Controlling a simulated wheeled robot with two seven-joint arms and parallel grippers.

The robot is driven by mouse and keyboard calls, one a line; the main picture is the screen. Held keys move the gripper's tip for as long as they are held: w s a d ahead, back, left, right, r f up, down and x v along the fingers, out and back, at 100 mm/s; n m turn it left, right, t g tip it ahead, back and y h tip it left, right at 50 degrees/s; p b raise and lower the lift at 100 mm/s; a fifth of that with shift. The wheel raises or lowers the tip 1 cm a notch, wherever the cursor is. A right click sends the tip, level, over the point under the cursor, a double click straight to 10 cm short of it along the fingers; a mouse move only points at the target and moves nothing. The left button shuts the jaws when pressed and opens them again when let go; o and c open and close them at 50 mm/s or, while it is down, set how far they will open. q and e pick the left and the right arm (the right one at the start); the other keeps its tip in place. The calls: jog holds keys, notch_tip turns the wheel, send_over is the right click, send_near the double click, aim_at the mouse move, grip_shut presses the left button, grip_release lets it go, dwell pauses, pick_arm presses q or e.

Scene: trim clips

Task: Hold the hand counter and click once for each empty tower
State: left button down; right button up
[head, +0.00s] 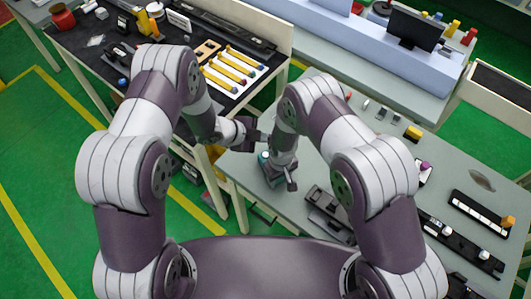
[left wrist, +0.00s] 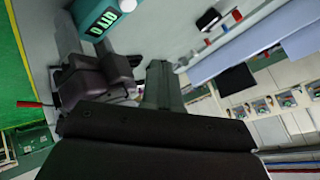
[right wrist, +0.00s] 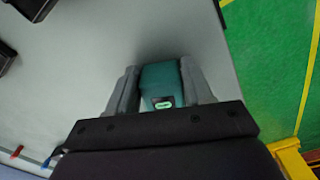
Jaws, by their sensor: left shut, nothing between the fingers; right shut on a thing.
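The hand counter is a small teal box (head: 263,157) at the near left edge of the grey table. In the right wrist view the counter (right wrist: 160,84) sits between the two fingers of my right gripper (right wrist: 165,90), which is shut on it. In the left wrist view the counter's display (left wrist: 100,18) shows QTY and 0. My left gripper (head: 260,136) is shut and empty, a little beyond the counter and apart from it; its closed fingers show in the left wrist view (left wrist: 160,75). I cannot clearly pick out any towers.
The grey table (head: 385,150) carries dark trays and small coloured parts, including a black tray (head: 482,212) at right. A dark workbench (head: 95,38) at left holds several yellow strips (head: 232,72). A black monitor (head: 415,28) stands at the back.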

aim_at(263, 155)
pick_arm(q)
jog(key=shift+f, duration=3.15)
jog(key=shift+f, duration=0.15)
jog(key=shift+f, duration=0.25)
jog(key=shift+f, duration=0.45)
jog(key=shift+r, duration=0.9)
jog(key=shift+r, duration=2.5)
